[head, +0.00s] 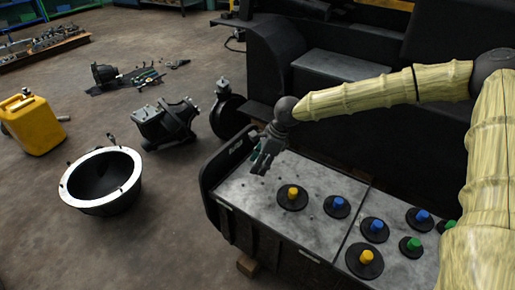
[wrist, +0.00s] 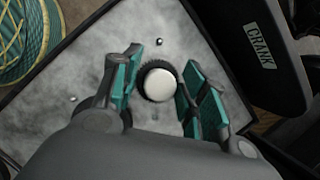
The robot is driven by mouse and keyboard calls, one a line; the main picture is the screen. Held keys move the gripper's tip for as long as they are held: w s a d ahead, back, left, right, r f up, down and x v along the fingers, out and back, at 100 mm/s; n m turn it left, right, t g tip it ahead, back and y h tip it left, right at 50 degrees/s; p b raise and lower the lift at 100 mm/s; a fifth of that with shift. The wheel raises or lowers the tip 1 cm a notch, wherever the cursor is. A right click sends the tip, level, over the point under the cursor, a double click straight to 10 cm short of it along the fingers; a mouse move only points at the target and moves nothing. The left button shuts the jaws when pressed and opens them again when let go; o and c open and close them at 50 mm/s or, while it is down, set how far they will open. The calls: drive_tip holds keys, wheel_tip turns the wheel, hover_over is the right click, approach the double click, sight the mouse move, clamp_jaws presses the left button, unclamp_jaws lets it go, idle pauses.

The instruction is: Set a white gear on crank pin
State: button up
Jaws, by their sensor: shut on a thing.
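My gripper (head: 266,158) is low over the far left end of the grey metal plate (head: 240,195) in the head view. In the wrist view its teal-padded fingers (wrist: 157,88) stand on both sides of a white round hub with a dark toothed rim, the white gear (wrist: 159,85). The gripper is shut on this gear. The gear cannot be made out in the head view, where the gripper hides it. A crank pin cannot be picked out; the gear and hand cover what lies below. A "CRANK" label (wrist: 260,46) shows on a dark part in the wrist view.
Black discs with yellow (head: 293,194), blue (head: 337,204) and green (head: 410,244) hubs stand on the plates to the right. A raised dark wall (head: 222,166) borders the left end. The black forklift body (head: 345,70) rises behind. A yellow can (head: 32,122) stands on the floor.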

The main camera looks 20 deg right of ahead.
drive_tip(key=m, duration=0.2)
drive_tip(key=w+m+t, duration=0.1)
drive_tip(key=m, duration=0.1)
drive_tip(key=w+m+t+h, duration=0.1)
drive_tip(key=m, duration=0.1)
drive_tip(key=shift+w+d+f, duration=0.1)
drive_tip(key=shift+d+f, duration=0.1)
drive_tip(key=shift+d, duration=0.1)
drive_tip(key=w+m+h, duration=0.2)
drive_tip(key=m, duration=0.3)
drive_tip(key=w+m+h, duration=0.1)
drive_tip(key=m, duration=0.4)
drive_tip(key=w+d+m+h+p, duration=0.1)
drive_tip(key=w+m+h, duration=0.1)
drive_tip(key=m, duration=0.3)
drive_tip(key=shift+w+f+t+h, duration=0.1)
drive_tip(key=shift+w+t+h, duration=0.2)
drive_tip(key=shift+w, duration=0.05)
drive_tip(key=shift+f+b, duration=1.85)
drive_tip(key=shift+f, duration=0.65)
drive_tip(key=shift+f, duration=0.9)
drive_tip(key=o, duration=1)
drive_tip(key=shift+r, duration=0.1)
